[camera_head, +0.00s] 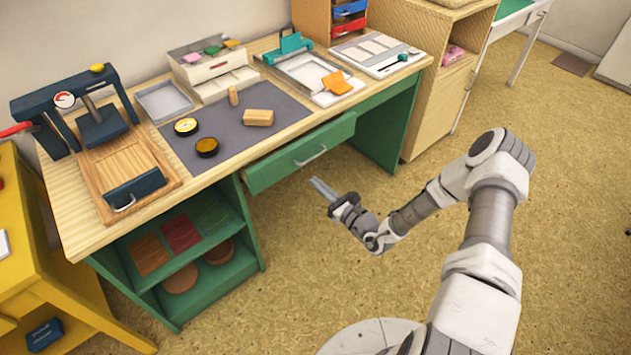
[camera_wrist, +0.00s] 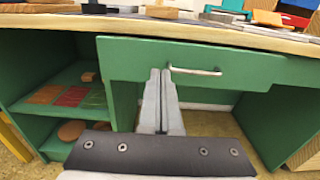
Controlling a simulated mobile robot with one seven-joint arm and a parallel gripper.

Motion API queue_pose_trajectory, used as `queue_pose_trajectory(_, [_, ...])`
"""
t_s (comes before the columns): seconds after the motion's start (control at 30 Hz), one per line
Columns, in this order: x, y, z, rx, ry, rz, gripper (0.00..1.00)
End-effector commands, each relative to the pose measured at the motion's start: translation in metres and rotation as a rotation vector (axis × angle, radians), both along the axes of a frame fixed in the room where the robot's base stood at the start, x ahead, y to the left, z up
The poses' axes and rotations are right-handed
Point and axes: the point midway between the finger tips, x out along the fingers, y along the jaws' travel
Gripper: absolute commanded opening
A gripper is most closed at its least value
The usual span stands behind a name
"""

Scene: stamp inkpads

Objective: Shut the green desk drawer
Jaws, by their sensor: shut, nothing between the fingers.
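The green drawer (camera_head: 285,166) is under the desk's top, right of the open shelves. Its front seems to stand slightly out from the desk, but how far is hard to tell. A pale bar handle (camera_head: 310,157) is on its front. The drawer front (camera_wrist: 135,60) and handle (camera_wrist: 197,71) also show in the wrist view. My gripper (camera_head: 316,184) is shut and empty, in front of the drawer and apart from it in the head view. In the wrist view my fingertips (camera_wrist: 160,73) overlap the drawer front just left of the handle.
The wooden desk top (camera_head: 225,165) overhangs the drawer. Open green shelves (camera_head: 190,255) are left of it and a green side panel (camera_head: 388,130) right. A wooden cabinet (camera_head: 430,95) stands further right. The floor (camera_head: 290,260) before the drawer is clear.

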Motion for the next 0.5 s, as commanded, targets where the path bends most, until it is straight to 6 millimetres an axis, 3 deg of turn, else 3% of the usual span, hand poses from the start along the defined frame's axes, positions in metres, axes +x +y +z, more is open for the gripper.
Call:
queue_pose_trajectory(0.3, [0.056,0.042,-0.002,-0.001,-0.003,0.004,0.0])
queue_pose_trajectory(0.5, [0.08,0.059,-0.001,0.0,-0.001,0.002,0.0])
